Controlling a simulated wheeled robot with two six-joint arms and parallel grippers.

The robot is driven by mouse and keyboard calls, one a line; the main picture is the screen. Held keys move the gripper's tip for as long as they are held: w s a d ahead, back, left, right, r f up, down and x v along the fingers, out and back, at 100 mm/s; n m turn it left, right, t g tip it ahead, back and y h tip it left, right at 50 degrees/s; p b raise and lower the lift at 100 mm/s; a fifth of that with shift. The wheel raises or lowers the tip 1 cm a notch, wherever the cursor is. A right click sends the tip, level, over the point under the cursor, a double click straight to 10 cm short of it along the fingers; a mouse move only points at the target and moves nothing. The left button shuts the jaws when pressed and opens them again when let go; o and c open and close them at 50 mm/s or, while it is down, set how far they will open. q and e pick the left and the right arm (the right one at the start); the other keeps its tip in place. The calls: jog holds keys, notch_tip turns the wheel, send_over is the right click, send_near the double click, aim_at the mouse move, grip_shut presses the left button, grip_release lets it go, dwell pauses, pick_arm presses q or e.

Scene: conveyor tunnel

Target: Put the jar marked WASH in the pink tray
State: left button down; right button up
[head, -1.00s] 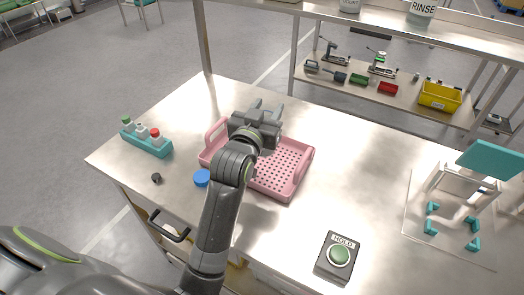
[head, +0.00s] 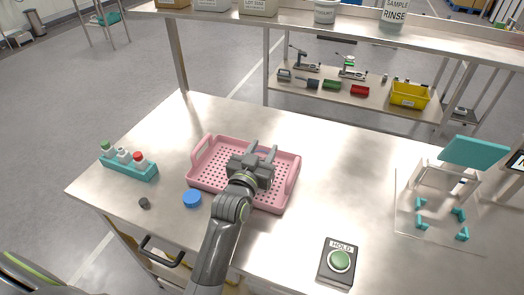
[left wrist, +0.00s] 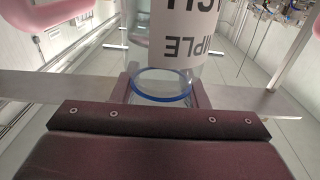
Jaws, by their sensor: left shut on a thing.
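The pink tray (head: 206,184) lies on the metal table, with a raised handle at each end. My left gripper (head: 262,148) is over the tray's middle and right part. In the left wrist view, its fingers are shut on a clear jar (left wrist: 162,86) with a blue ring. The jar's white label is upside down there and partly cut off; I read the ends of SAMPLE and WASH. In the head view I cannot make out the jar, and I cannot tell whether its base touches the tray. My right gripper is not in view.
A teal rack (head: 130,170) with small bottles, a blue cap (head: 192,198) and a small dark knob (head: 144,203) are left of the tray. A HOLD button box (head: 338,262) is at the front right. A teal-topped fixture (head: 472,152) stands right. An overhead shelf crosses behind.

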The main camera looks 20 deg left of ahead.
pick_arm(q)
jog(key=shift+f, duration=0.1)
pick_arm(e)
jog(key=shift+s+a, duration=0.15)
pick_arm(q)
jog(key=shift+f, duration=0.1)
jog(key=c, duration=0.8)
grip_release()
jog(key=shift+f, duration=0.1)
jog(key=shift+c, duration=0.2)
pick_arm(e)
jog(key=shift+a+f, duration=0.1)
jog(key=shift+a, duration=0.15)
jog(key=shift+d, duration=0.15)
